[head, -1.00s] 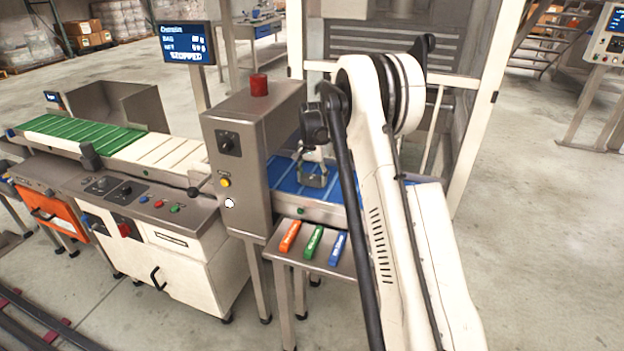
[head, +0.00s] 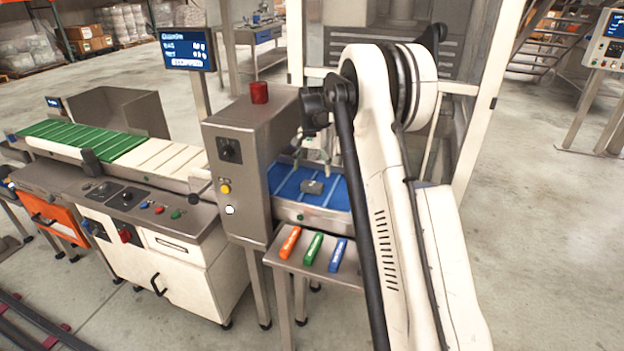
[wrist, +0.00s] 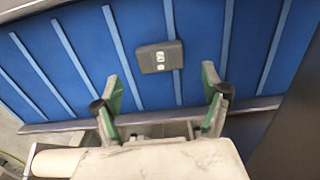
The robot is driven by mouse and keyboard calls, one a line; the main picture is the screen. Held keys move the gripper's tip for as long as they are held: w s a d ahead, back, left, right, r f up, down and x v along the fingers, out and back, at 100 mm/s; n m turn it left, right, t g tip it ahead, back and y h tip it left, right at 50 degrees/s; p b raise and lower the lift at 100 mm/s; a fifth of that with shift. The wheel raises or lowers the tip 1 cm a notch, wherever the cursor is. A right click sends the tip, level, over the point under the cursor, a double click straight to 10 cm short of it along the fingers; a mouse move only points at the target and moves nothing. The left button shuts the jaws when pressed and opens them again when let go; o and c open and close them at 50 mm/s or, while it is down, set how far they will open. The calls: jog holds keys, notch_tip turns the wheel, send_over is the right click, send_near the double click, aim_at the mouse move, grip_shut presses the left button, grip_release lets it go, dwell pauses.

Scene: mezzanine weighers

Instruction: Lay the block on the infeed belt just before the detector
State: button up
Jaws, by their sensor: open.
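The block (head: 312,188) is small and dark grey. It lies flat on the blue infeed belt (head: 338,200), close to the steel detector housing (head: 236,160) with the red beacon. In the wrist view the block (wrist: 161,62) shows white markings on its upper face and lies across a light blue cross-bar of the belt. My gripper (wrist: 163,88) is open and empty, its green-sided fingers spread wide. The block lies just beyond the fingertips, with no finger touching it. In the head view my gripper is partly hidden by my arm, above the belt.
A steel side table (head: 285,256) below the belt holds an orange, a green and a blue bar. The belt's metal side rail (wrist: 60,124) runs along its near edge. Cream and green belts (head: 85,140) lie left of the detector. A display (head: 188,50) stands behind.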

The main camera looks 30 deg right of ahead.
aim_at(312, 184)
jog(key=s+a+r+n+t, duration=0.1)
jog(key=s+a+r, duration=0.3)
jog(key=r, duration=0.3)
jog(key=s+a+r+n+t, duration=0.1)
jog(key=s+a+r, duration=0.25)
jog(key=r, duration=0.45)
jog(key=s+a+r+n+t, duration=0.15)
jog(key=s+a+r, duration=0.4)
jog(key=s, duration=0.55)
jog(key=s+a+f+n+t, duration=0.2)
jog(key=s+a, duration=0.3)
jog(key=s, duration=0.7)
jog(key=s+a+f+n+t, duration=0.1)
jog(key=s+a+f+n, duration=0.3)
jog(key=s, duration=0.8)
jog(key=shift+s+a+t, duration=0.25)
jog(key=shift+a+t, duration=0.1)
jog(key=shift+a, duration=0.15)
